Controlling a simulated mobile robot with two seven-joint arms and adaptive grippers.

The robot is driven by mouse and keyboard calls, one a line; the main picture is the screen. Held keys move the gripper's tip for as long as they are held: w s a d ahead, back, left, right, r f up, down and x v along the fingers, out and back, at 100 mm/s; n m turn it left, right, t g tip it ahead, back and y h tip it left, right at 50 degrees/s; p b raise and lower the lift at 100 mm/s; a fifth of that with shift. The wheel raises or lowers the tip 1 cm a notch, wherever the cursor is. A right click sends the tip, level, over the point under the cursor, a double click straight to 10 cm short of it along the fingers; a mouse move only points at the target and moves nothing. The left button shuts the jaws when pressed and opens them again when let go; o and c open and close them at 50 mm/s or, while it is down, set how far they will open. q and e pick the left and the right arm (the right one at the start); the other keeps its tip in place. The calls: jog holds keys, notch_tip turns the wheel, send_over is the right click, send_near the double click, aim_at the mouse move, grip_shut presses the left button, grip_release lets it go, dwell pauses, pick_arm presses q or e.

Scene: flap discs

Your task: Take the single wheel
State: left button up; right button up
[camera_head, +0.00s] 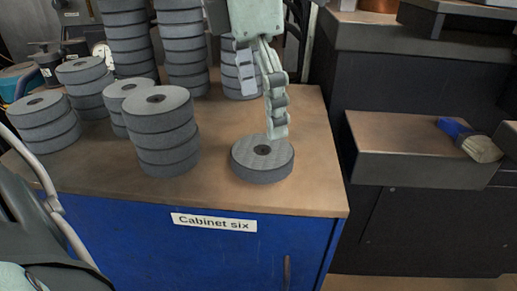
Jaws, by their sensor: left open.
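The single wheel (262,172), a grey disc with a dark centre hole, lies flat on the brown top of the cabinet (222,192) near its right front. My left gripper (263,114) comes down from the top of the view, with its pale green fingers spread and nothing between them. One fingertip reaches down to the back right part of the wheel in the picture; I cannot tell whether it touches. The other finger is higher and further left. My right gripper is not in view.
Stacks of similar wheels stand close by to the left, the nearest being a front stack (160,135). Taller stacks (185,60) stand behind. A dark bench with a lower shelf (400,135) holding a blue-handled brush (470,140) is at the right. The cabinet's front edge is clear.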

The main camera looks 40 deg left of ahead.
aim_at(262, 149)
pick_arm(q)
notch_tip(262, 149, down, 6)
jog(key=shift+f, duration=0.15)
jog(key=shift+c, duration=0.5)
jog(key=c, duration=1.4)
